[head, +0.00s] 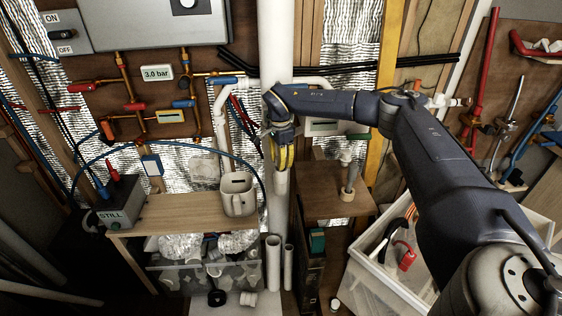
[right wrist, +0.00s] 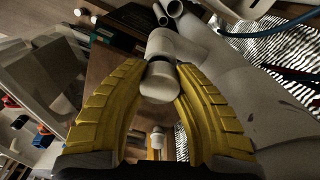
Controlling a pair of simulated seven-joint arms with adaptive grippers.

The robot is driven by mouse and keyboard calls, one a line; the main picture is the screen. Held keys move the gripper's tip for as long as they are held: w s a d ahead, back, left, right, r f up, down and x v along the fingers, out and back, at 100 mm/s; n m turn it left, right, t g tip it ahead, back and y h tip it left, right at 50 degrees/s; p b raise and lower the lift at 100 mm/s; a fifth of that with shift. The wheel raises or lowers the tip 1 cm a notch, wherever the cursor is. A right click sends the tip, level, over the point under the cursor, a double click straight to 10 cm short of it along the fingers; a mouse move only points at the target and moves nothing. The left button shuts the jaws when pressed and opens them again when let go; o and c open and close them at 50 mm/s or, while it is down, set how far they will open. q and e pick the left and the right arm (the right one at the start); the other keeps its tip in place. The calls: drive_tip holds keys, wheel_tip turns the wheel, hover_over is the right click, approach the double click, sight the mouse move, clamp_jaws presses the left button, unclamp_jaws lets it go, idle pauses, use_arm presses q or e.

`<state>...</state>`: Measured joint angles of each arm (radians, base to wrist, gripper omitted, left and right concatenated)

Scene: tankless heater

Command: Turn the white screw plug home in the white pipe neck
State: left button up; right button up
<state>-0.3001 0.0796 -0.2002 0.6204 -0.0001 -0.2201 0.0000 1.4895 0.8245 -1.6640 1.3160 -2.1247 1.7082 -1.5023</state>
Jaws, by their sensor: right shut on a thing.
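My right gripper (head: 283,158) has yellow fingers and is beside the tall white pipe (head: 281,215), above the small wooden shelf. In the right wrist view, the fingers (right wrist: 160,78) are closed around the white screw plug (right wrist: 157,84). The plug is at the mouth of the white pipe neck (right wrist: 172,43), in line with it and apparently touching. I cannot tell how deep the plug sits. My left gripper is not in view.
A white crate (head: 372,275) is at lower right. Copper pipework and a grey heater box (head: 150,22) are on the wall.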

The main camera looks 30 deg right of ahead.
drive_tip(key=shift+f, duration=0.85)
idle(0.7)
drive_tip(key=m, duration=0.9)
drive_tip(key=shift+m, duration=0.5)
